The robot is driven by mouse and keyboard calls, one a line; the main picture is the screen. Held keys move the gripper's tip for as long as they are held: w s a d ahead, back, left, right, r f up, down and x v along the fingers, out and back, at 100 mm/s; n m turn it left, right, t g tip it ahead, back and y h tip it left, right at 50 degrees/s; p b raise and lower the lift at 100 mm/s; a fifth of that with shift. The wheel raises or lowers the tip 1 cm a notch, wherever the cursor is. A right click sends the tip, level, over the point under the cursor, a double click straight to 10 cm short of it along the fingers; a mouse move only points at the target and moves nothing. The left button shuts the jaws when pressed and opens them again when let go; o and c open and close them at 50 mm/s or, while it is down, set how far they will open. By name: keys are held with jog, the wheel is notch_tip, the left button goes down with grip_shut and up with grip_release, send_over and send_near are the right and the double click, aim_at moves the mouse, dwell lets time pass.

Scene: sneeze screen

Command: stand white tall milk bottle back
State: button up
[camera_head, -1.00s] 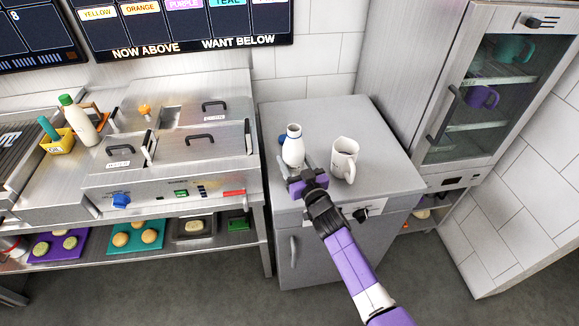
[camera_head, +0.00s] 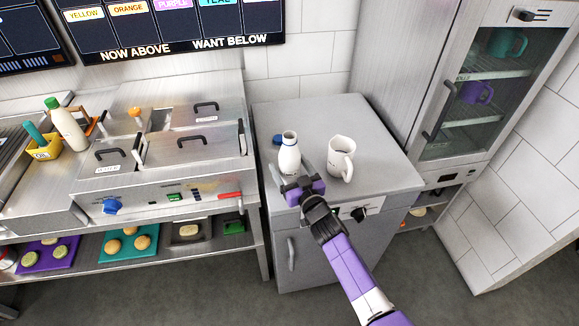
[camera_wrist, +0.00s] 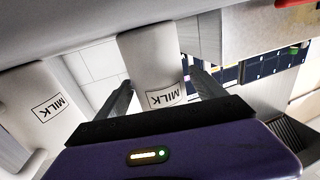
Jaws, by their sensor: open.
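The white tall milk bottle (camera_head: 289,157) stands upright, or nearly so, on the grey cabinet top (camera_head: 330,112), near its front left. My gripper (camera_head: 290,174) is at the bottle's near side, low down, with its fingers open. In the wrist view the bottle (camera_wrist: 148,55), with its MILK label, lies between the two spread fingers (camera_wrist: 162,92). Gaps show between fingers and bottle. The bottle's base is partly hidden behind my gripper in the head view.
A white milk jug (camera_head: 341,158) stands close to the right; it also shows in the wrist view (camera_wrist: 38,105). A steel counter (camera_head: 185,185) is at left, a glass-door cabinet (camera_head: 490,90) at right. The cabinet top's back is clear.

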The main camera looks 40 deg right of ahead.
jog(key=shift+r, duration=0.25)
jog(key=v, duration=1.2)
jog(key=shift+f+b, duration=0.15)
jog(key=shift+b, duration=0.2)
jog(key=s+a+n+y, duration=0.1)
jog(key=s+a+y, duration=0.1)
jog(key=s+a, duration=0.65)
jog(key=s+a+r+n+y, duration=0.1)
jog(key=s+a+r, duration=0.3)
jog(key=s, duration=0.2)
jog(key=s+a+r+n+g+y, duration=0.1)
jog(key=s+a+r+y, duration=0.1)
jog(key=s+a+r, duration=0.2)
jog(key=s+a+r+n+g+y, duration=0.1)
jog(key=s+a+r, duration=0.2)
jog(key=s, duration=0.7)
jog(key=shift+s+a+r, duration=0.25)
jog(key=shift+a+r, duration=0.15)
jog(key=shift+a, duration=0.2)
notch_tip(320, 180, down, 3)
jog(key=shift+r+b, duration=0.25)
jog(key=shift+b, duration=0.95)
